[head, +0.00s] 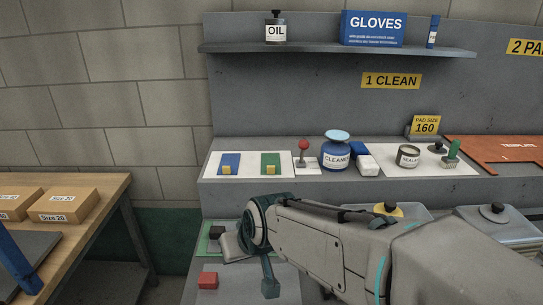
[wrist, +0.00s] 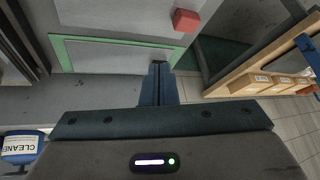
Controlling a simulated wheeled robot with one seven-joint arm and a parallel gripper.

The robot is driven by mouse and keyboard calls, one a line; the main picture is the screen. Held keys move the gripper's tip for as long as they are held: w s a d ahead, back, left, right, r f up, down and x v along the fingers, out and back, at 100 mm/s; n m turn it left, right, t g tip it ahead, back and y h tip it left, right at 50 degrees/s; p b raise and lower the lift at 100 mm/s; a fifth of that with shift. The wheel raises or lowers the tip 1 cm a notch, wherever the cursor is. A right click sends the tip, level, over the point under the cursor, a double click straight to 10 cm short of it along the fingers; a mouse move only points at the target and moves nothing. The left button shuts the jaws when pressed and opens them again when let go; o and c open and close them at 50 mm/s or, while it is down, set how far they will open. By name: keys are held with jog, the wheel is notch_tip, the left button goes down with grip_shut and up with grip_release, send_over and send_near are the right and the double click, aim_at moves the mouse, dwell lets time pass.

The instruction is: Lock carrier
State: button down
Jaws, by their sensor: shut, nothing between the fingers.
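My gripper (wrist: 158,68) is shut and empty in the wrist view, its narrow dark fingers over the edge of a green-bordered pale panel (wrist: 112,55). The fingers hide part of that edge, and I cannot tell whether they touch it. A red block (wrist: 186,21) sits on a grey surface beyond the fingertips, up and to the right, apart from them. In the head view the red block (head: 208,280) is at the lower left, and my arm covers much of the panel area. No part is labelled as the carrier, and I cannot tell its lock state.
A ledge behind my arm holds blue and green pads (head: 229,163), a red-knobbed lever (head: 303,150), a cleaner bottle (head: 336,155) and a sealant tin (head: 408,156). A wooden table with boxes (head: 62,206) stands at left. Wall and floor show between table and bench.

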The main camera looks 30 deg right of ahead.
jog(key=w+d+f+m+t+b, duration=0.1)
jog(key=w+d+t+b, duration=0.2)
jog(key=w, duration=0.4)
jog(key=m+t+h, duration=0.6)
jog(key=t+h, duration=0.1)
jog(key=h, duration=0.6)
send_near(303, 149)
jog(key=shift+h, duration=0.3)
jog(key=x, duration=0.7)
jog(key=shift+w+a+f, duration=0.1)
jog(key=shift+f, duration=0.1)
